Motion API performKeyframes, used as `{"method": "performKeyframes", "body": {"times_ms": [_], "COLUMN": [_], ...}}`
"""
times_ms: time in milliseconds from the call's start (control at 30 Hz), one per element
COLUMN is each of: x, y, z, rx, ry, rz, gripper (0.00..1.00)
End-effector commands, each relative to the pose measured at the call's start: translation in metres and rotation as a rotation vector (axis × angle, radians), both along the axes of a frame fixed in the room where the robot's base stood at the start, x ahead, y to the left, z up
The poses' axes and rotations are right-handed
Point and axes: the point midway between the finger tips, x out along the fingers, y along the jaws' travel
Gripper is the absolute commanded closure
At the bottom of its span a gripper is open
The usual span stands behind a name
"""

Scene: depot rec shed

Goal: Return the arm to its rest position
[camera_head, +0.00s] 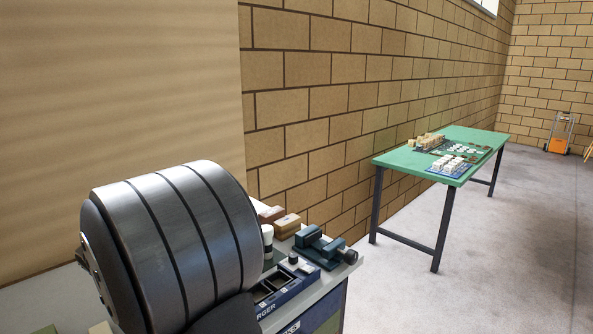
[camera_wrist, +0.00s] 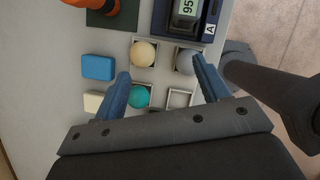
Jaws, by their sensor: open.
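My gripper (camera_wrist: 160,66) shows in the wrist view with its two blue fingers spread wide apart. Nothing is held between them. It is over a pale grey bench top (camera_wrist: 62,95), with small square holders below and around the fingers. A cream ball (camera_wrist: 143,53), a grey ball (camera_wrist: 185,61) and a teal ball (camera_wrist: 139,96) sit in holders. One square holder (camera_wrist: 180,98) looks empty. In the head view I cannot see the gripper.
A blue block (camera_wrist: 98,67) and a cream block (camera_wrist: 93,102) lie left of the holders. A device with a display (camera_wrist: 187,8) is above them. The head view shows a vise (camera_head: 322,246), wooden blocks (camera_head: 287,225) and a green table (camera_head: 485,136). Open floor lies right.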

Motion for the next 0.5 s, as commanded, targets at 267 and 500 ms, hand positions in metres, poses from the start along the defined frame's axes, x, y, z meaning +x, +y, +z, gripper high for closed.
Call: {"method": "performKeyframes", "body": {"times_ms": [267,500], "x": [-0.009,-0.035], "y": [0.007,0.048], "z": [0.011,0.008], "rx": [0.002,0.003], "ry": [0.005,0.008], "rz": [0.006,0.006], "gripper": [0.32,0.32]}}
